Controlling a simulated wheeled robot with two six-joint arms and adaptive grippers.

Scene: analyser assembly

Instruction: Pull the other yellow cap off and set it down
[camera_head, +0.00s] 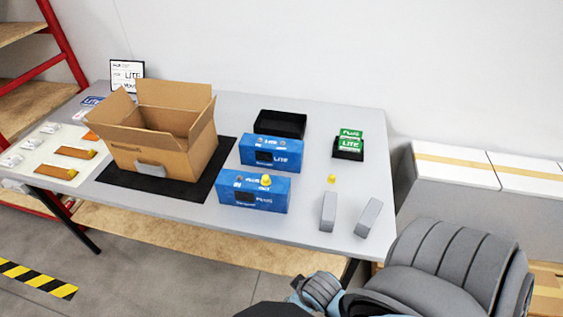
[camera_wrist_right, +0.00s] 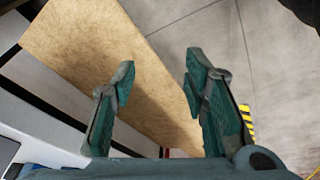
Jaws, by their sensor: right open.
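A yellow cap (camera_head: 266,180) sits on the top of the front blue analyser (camera_head: 252,194), which reads PLUS. Another yellow cap (camera_head: 332,179) lies loose on the table to the right of it. The second blue analyser (camera_head: 271,153), reading LITE, stands behind the front one and shows no yellow cap. My right gripper (camera_wrist_right: 160,82) is open and empty in the right wrist view, its fingers over a wooden board and the floor, away from both caps. My right arm fills the bottom right of the head view. My left gripper is not in view.
An open cardboard box (camera_head: 165,135) stands on a black mat (camera_head: 120,183). A black tray (camera_head: 280,123) and a holder with green boxes (camera_head: 349,142) stand behind. The table's right part (camera_head: 368,185) has clear room.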

